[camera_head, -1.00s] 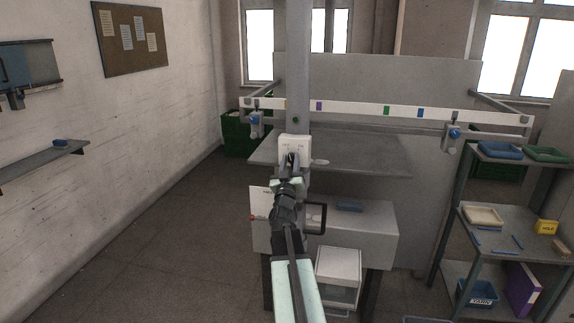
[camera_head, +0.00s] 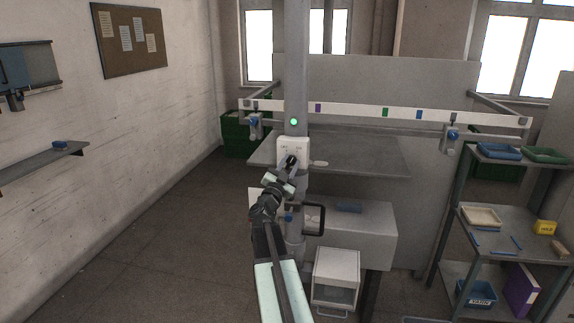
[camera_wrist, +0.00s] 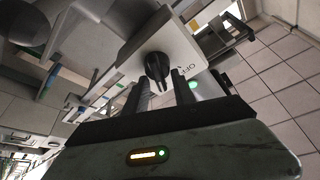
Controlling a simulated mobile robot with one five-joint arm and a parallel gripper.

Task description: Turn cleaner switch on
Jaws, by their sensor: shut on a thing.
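The cleaner switch is a white box (camera_head: 300,146) on the grey column, with a black rotary knob (camera_head: 291,160) on its front. In the wrist view the switch box (camera_wrist: 190,47) fills the upper middle, with lettering reading OFF beside the knob (camera_wrist: 156,65). My gripper (camera_wrist: 158,84) is shut on the knob, one dark finger on each side. In the head view my gripper (camera_head: 286,169) reaches the knob from below left, tilted. A round green lamp (camera_head: 294,122) above the box is brightly lit.
A black handle (camera_head: 316,218) and a grey bench (camera_head: 365,235) are just right of my arm. A white rail (camera_head: 345,109) crosses behind the column. A shelf rack (camera_head: 495,216) stands at right. The floor at left is clear.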

